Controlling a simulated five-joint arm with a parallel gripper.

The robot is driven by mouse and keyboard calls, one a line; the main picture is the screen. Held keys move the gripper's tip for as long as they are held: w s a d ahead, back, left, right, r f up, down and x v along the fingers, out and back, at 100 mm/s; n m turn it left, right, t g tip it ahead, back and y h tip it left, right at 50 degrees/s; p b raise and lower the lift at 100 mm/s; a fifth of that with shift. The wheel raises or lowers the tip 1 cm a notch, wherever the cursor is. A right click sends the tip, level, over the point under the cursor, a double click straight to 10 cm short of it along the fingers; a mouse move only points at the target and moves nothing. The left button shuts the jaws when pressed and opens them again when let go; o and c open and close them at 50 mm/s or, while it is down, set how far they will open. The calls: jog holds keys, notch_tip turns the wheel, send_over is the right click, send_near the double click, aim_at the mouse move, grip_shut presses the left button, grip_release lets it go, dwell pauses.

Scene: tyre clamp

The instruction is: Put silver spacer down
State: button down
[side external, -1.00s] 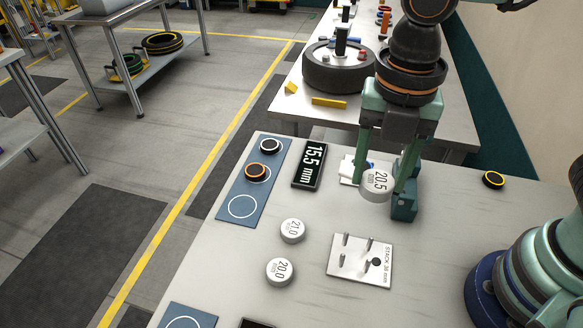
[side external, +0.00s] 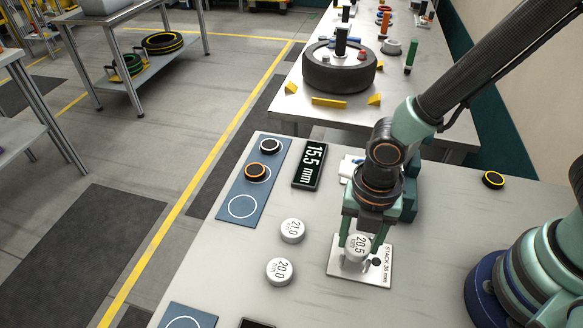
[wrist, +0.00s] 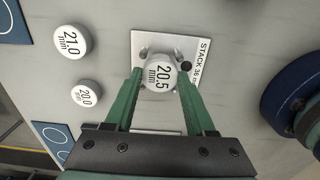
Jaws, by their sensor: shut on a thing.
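In the wrist view the spacer (wrist: 159,74) shows between the two green fingertips of my gripper (wrist: 158,85), above the plate (wrist: 143,42). I cannot tell whether the spacer touches the plate or pegs.
Silver spacers marked 21.0 (side external: 292,230) and 20.0 (side external: 280,271) lie left of the plate. A blue mat (side external: 228,220) holds a black ring and an orange-edged ring. A display reading 15.5 mm (side external: 307,166) is beside it. A yellow-ringed black disc (side external: 493,180) lies right.

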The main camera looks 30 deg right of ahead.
aim_at(358, 244)
jog(key=shift+f, duration=1.1)
jog(key=shift+f, duration=0.1)
jog(key=shift+c, duration=1.2)
grip_release()
notch_tip(358, 244, up, 12)
jog(key=w+d+r+m+t, duration=0.2)
jog(key=d+r+m, duration=0.3)
jog(key=d+m, duration=0.4)
jog(key=w+d+r+m+t, duration=0.3)
jog(key=d+r+m, duration=0.3)
jog(key=m, duration=1.2)
jog(key=shift+w+d+r+t, duration=0.3)
jog(key=shift+w+d, duration=0.15)
jog(key=shift+d, duration=1.3)
